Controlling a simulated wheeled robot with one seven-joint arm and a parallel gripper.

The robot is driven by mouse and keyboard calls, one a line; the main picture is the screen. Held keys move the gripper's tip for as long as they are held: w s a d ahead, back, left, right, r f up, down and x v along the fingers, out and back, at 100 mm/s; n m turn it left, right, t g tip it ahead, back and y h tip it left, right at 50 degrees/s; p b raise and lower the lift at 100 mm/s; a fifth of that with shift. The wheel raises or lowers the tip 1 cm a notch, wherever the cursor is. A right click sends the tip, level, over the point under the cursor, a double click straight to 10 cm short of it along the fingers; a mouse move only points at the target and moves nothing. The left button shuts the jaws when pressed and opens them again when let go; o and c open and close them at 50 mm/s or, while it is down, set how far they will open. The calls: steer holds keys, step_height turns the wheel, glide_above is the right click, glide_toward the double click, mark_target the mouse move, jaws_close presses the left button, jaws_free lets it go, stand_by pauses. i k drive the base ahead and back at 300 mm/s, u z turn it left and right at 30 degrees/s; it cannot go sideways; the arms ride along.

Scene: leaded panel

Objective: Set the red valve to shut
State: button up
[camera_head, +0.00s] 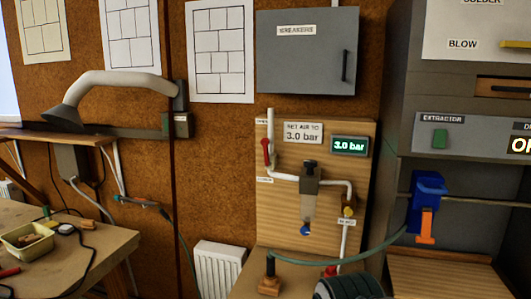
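The red valve (267,152) is a small red lever on the white vertical pipe at the upper left of the wooden air board (285,228). Its lever looks upright, roughly in line with the pipe. Small labels sit above and below it, too small to read surely. A display (349,146) on the board reads 3.0 bar, beside a sign (303,132) reading SET AIR TO 3.0 bar. My gripper is not in view, and nothing touches the valve.
A grey breakers box (300,65) hangs above the board. A blue and orange tool (427,195) is at the right, near a green hose (365,253) crossing low in front. A radiator (220,268) and a cluttered bench (70,260) stand left. Space before the valve looks clear.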

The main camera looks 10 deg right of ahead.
mark_target(264, 142)
steer(key=u, duration=0.35)
steer(key=i, duration=1.05)
steer(key=z, duration=0.6)
